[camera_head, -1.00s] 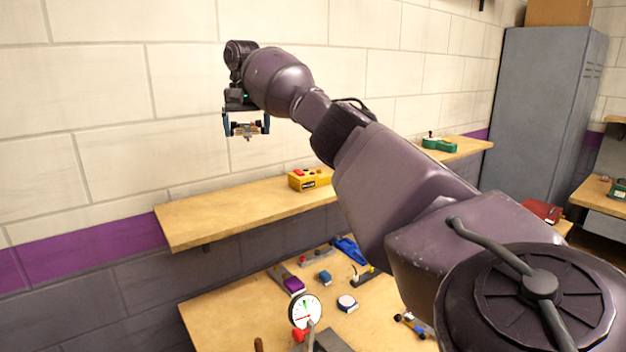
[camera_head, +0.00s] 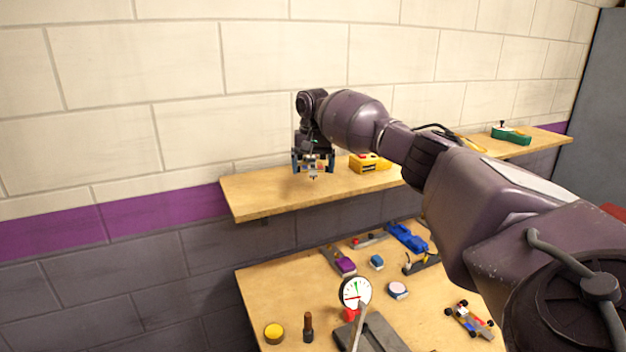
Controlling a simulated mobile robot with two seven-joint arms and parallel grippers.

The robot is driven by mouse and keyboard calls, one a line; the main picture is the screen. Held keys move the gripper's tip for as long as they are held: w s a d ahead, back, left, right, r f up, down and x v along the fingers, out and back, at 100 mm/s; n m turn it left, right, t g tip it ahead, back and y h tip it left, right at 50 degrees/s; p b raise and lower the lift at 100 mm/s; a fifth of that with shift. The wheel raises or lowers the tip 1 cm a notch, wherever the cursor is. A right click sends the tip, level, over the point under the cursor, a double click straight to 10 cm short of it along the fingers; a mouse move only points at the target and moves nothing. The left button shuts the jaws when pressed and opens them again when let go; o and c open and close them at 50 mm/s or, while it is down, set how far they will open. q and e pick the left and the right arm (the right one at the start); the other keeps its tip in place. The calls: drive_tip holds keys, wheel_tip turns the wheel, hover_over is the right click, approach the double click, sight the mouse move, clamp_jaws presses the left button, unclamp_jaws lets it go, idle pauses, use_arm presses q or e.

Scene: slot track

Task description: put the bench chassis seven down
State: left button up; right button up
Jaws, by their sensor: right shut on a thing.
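My right gripper (camera_head: 313,163) is in front of the wall shelf, near its left part, pointing down. It is shut on a small chassis (camera_head: 313,171), which shows between the blue fingers with a bit hanging below. I take this to be the bench chassis seven, but no number can be read. In the picture it overlaps the shelf top (camera_head: 262,193); whether it touches the shelf cannot be told. Another small car chassis with wheels (camera_head: 469,320) lies on the workbench (camera_head: 268,290) at the lower right. My left gripper is not in view.
A yellow box (camera_head: 369,163) with red on top stands on the shelf just right of the gripper. A green device (camera_head: 511,135) is farther right. The bench holds a dial gauge (camera_head: 355,292), a yellow round tin (camera_head: 274,333) and a blue tool (camera_head: 406,237). The shelf's left end is clear.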

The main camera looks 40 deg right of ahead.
drive_tip(key=shift+f, duration=2.1)
drive_tip(key=shift+f, duration=0.15)
drive_tip(key=o, duration=0.8)
drive_tip(key=shift+c, duration=0.2)
wheel_tip(320, 180, up, 12)
drive_tip(key=shift+r+b, duration=0.15)
drive_tip(key=shift+b, duration=0.4)
